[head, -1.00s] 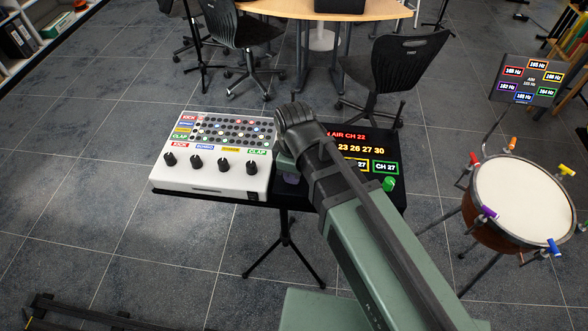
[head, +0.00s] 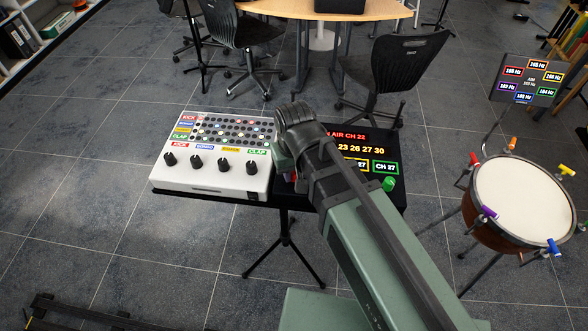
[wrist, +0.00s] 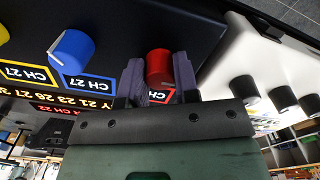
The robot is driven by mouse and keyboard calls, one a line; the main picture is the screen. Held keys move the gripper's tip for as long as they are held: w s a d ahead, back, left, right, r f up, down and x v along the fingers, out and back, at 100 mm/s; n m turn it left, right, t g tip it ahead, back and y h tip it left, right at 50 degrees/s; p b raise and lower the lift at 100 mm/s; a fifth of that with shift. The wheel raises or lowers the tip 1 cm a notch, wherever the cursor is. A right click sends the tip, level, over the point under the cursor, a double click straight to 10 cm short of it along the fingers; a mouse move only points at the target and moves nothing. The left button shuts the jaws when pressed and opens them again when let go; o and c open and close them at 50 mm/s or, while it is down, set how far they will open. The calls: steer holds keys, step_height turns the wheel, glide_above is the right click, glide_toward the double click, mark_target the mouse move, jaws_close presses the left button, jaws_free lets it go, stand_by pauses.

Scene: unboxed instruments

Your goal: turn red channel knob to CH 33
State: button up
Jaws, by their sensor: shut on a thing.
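The red channel knob (wrist: 159,66) stands on the black receiver panel (wrist: 120,25). My gripper (wrist: 158,76) has its two purple fingers on either side of the knob and is shut on it. The red-framed display (wrist: 166,96) below it is mostly hidden by my gripper, so its channel number cannot be read. In the head view my arm covers most of the receiver (head: 350,178). Its top line shows red text ending "AIR CH 22", and a yellow row reads "23 26 27 30", its start covered.
The blue knob (wrist: 71,51), the yellow knob (wrist: 3,34) and the green knob (head: 389,184) share the panel; their displays read 27. A white drum machine (head: 215,180) stands close on the left. A drum (head: 525,195) with coloured pegs stands on the right.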

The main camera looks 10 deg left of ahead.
steer(key=m, duration=0.4)
steer(key=shift+m, duration=0.3)
stand_by(0.4)
steer(key=o, duration=0.9)
steer(key=shift+r, duration=0.1)
step_height(320, 180, up, 11)
steer(key=p, duration=1.1)
steer(key=shift+f, duration=0.2)
